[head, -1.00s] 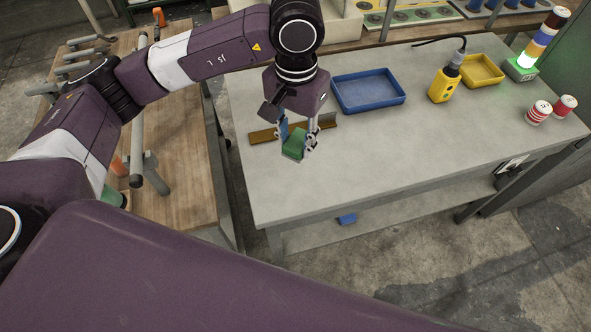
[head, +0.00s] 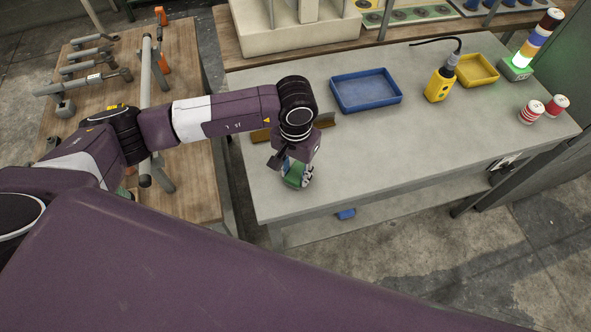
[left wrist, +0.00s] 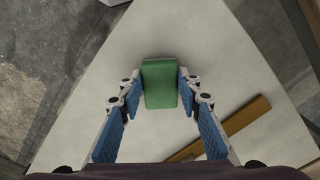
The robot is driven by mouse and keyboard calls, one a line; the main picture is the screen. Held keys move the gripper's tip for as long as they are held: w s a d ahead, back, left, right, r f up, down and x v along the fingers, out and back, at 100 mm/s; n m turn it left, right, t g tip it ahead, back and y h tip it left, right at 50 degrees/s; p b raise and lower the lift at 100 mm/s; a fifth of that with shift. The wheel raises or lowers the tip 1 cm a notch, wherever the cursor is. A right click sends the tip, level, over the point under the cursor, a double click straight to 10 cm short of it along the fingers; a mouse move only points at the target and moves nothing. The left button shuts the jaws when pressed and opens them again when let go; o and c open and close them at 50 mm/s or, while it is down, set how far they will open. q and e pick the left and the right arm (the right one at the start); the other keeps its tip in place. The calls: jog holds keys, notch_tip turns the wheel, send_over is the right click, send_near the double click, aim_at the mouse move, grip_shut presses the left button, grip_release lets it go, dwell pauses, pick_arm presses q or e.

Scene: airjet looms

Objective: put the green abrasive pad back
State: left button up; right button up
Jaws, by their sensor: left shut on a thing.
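The green abrasive pad (left wrist: 160,84) is a small rounded block between the two blue-lined fingers of my left gripper (left wrist: 160,92) in the left wrist view. The gripper is shut on it. In the head view my left gripper (head: 297,174) points down over the near left part of the grey table (head: 400,150), with the pad (head: 293,181) partly hidden by the fingers. I cannot tell whether the pad touches the tabletop. My right gripper is out of view.
A brown angle bar (head: 325,120) lies behind the gripper. A blue tray (head: 366,91), a yellow tray (head: 477,70), a yellow device (head: 440,85), a signal tower (head: 530,50) and red-striped cans (head: 532,111) stand farther back and right. The table's front middle is clear.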

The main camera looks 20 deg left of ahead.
aim_at(296, 175)
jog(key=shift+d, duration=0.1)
pick_arm(q)
jog(key=shift+f+b, duration=0.2)
jog(key=shift+b, duration=0.1)
jog(key=o, duration=1)
jog(key=shift+r, duration=0.1)
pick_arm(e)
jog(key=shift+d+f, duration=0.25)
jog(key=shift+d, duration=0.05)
pick_arm(q)
jog(key=shift+r+p, duration=0.3)
jog(key=shift+p, duration=0.05)
jog(key=shift+r+b, duration=2.2)
jog(key=shift+r, duration=3.7)
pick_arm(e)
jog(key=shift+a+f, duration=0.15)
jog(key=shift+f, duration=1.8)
